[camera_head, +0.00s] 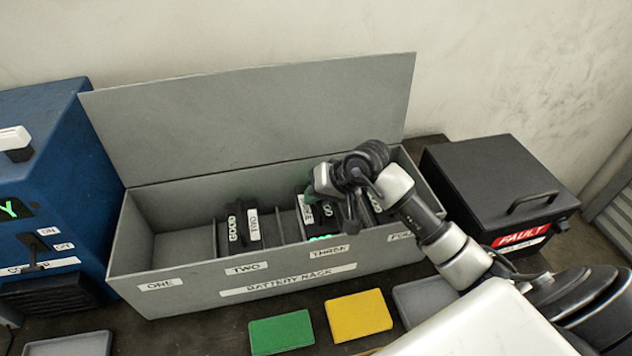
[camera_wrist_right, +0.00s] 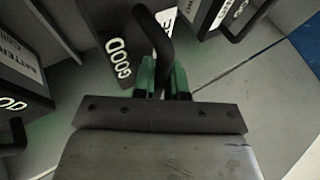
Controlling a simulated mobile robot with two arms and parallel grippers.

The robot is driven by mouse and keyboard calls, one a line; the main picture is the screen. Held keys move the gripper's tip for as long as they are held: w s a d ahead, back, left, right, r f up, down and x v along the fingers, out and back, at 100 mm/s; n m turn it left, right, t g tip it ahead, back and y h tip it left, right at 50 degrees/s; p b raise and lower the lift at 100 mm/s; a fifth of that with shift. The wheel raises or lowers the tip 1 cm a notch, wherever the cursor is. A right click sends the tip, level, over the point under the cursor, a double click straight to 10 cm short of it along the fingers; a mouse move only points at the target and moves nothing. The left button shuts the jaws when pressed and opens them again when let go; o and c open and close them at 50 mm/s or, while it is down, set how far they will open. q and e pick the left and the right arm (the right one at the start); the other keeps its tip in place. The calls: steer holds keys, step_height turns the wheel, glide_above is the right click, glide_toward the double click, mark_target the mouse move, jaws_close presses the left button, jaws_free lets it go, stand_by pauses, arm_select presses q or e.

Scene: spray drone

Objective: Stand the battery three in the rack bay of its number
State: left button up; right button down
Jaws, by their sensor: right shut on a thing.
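The grey battery rack (camera_head: 190,293) has its lid open and front bays labelled ONE, TWO, THREE and a partly covered fourth. My right gripper (camera_head: 326,184) is down over the third bay, shut on the handle of a black battery (camera_head: 311,222), taken as battery three; its number label is partly hidden. It looks about upright inside the bay; whether its base rests on the floor cannot be told. In the right wrist view the green fingertips (camera_wrist_right: 164,82) pinch the black handle, and the battery (camera_wrist_right: 116,58) shows GOOD. My left gripper is out of view.
A black battery (camera_head: 227,238) marked GOOD stands behind the TWO label; another is partly hidden in the right bay. Bay ONE looks empty. A blue charger (camera_head: 60,165) stands left, a black FAULT box (camera_head: 480,185) right. Green (camera_head: 281,332) and yellow (camera_head: 358,315) pads lie in front.

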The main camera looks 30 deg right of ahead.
steer(key=shift+w, duration=0.1)
steer(key=shift+f, duration=0.1)
steer(key=shift+f+b, duration=0.2)
steer(key=shift+b, duration=0.25)
steer(key=shift+f+b, duration=0.35)
steer(key=shift+b, duration=0.2)
steer(key=c, duration=1.6)
jaws_free()
steer(key=shift+f, duration=0.25)
steer(key=o, duration=0.4)
steer(key=shift+s+a, duration=0.1)
steer(key=shift+s, duration=0.15)
steer(key=shift+o, duration=0.2)
